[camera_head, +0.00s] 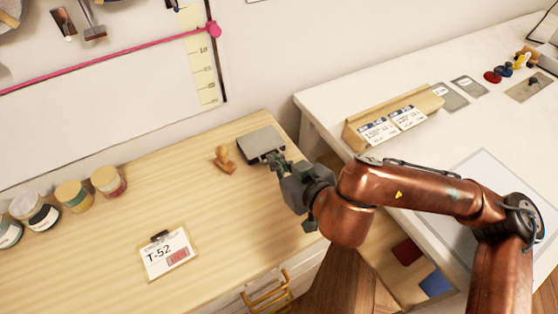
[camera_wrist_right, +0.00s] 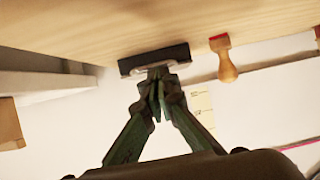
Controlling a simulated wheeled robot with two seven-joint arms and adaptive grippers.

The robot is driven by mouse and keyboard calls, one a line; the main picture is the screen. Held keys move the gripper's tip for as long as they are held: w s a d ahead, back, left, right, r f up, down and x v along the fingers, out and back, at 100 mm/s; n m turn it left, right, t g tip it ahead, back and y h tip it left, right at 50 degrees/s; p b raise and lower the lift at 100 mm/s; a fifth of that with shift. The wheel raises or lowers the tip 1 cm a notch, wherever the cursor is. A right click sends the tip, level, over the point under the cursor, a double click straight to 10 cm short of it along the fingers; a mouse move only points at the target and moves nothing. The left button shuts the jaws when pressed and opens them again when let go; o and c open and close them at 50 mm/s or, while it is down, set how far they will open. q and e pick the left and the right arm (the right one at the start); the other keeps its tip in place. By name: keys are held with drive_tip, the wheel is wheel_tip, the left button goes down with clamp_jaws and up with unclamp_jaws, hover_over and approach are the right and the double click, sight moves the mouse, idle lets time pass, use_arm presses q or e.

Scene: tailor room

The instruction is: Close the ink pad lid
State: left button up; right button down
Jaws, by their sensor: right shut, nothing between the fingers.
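The ink pad (camera_head: 261,143) sits on the wooden cabinet top, with a flat grey lid over a dark base. The lid looks down over the base; I cannot tell if it is fully flush. My right gripper (camera_head: 277,160) is shut and empty at the pad's front right edge, partly covering it. In the right wrist view the pad (camera_wrist_right: 132,66) shows as a dark block just beyond my right fingertips (camera_wrist_right: 158,80). I cannot tell whether they touch it. My left gripper is not in view.
A T-52 card (camera_head: 167,253) lies nearer the front. Several jars (camera_head: 107,181) stand at left. A white table (camera_head: 325,95) stands at right.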

drive_tip(key=shift+s+d+f, duration=0.1)
drive_tip(key=shift+f, duration=0.4)
drive_tip(key=shift+s+d+f, duration=0.1)
drive_tip(key=shift+f, duration=0.35)
drive_tip(key=shift+d+r, duration=0.15)
drive_tip(key=shift+d, duration=0.05)
drive_tip(key=shift+r, duration=0.1)
